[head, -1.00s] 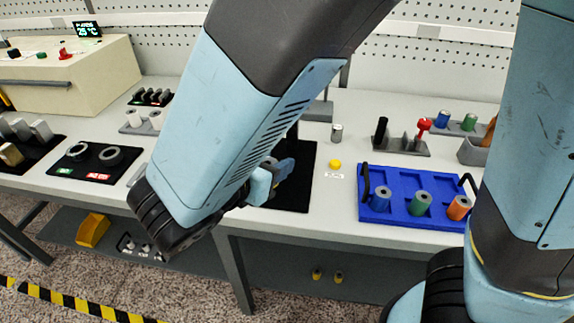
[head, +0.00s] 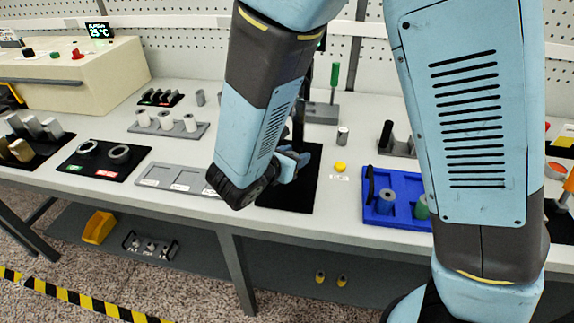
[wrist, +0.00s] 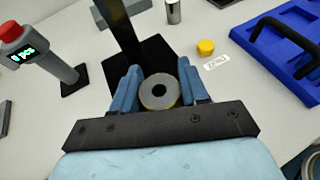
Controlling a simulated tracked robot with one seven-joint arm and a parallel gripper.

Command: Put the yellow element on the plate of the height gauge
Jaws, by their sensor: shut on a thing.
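The height gauge (wrist: 121,27) shows as a dark upright column on a black base (wrist: 122,70), just beyond the fingers. The element covers part of that black area, and I cannot tell whether it touches it. In the head view my gripper (head: 293,161) is over the black area (head: 300,194), and my arm hides most of the gauge and the element.
A small yellow cap (head: 340,167) sits right of the black area. A blue tray (head: 380,215) with spools stands farther right, partly behind my arm. A counter with a red button (wrist: 12,31) stands left in the wrist view. A grey metal cylinder (head: 342,135) stands behind.

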